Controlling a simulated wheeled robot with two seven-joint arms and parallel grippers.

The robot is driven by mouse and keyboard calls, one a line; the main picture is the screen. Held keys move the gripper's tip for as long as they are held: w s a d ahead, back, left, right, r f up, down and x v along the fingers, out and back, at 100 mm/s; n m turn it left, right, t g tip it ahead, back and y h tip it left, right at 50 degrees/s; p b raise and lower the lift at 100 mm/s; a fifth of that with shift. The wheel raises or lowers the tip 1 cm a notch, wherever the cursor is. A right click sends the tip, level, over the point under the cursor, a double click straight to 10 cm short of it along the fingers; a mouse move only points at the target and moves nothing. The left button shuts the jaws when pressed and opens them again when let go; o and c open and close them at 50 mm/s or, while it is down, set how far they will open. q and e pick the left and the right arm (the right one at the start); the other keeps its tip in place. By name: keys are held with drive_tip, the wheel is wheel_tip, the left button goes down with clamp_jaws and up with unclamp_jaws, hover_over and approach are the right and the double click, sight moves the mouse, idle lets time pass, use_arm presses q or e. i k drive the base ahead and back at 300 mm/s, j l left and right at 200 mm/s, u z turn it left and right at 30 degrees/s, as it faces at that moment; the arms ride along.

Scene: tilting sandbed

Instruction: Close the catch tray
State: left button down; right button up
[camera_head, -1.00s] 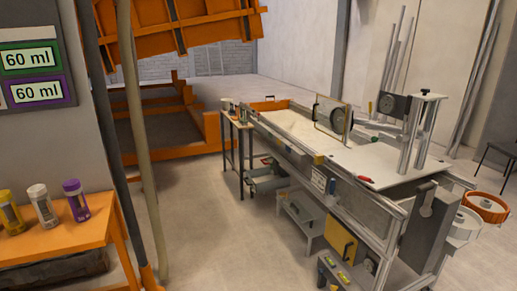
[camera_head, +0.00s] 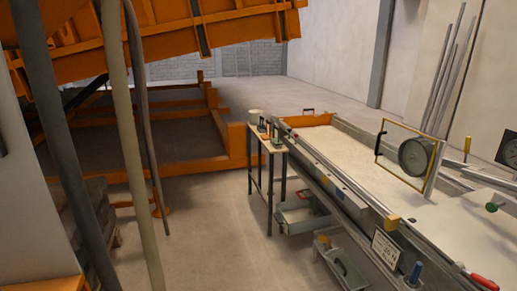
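A second grey bin-like container (camera_head: 343,268) sits lower, near the floor, partly cut off by the bottom edge. Neither of my grippers is in view.
A small side table (camera_head: 262,141) with cups and small items stands at the flume's left end. An orange tilted frame (camera_head: 165,40) is behind at left. Dark and beige poles (camera_head: 123,130) rise at left. The concrete floor (camera_head: 215,240) between is clear.

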sight(293, 215)
drive_tip(key=i+z, duration=0.2)
drive_tip(key=i, duration=0.25)
drive_tip(key=i+j+z, duration=0.2)
drive_tip(key=i, duration=0.25)
drive_tip(key=i+j+z, duration=0.2)
drive_tip(key=i, duration=0.2)
drive_tip(key=i+j+z, duration=0.15)
drive_tip(key=i, duration=0.3)
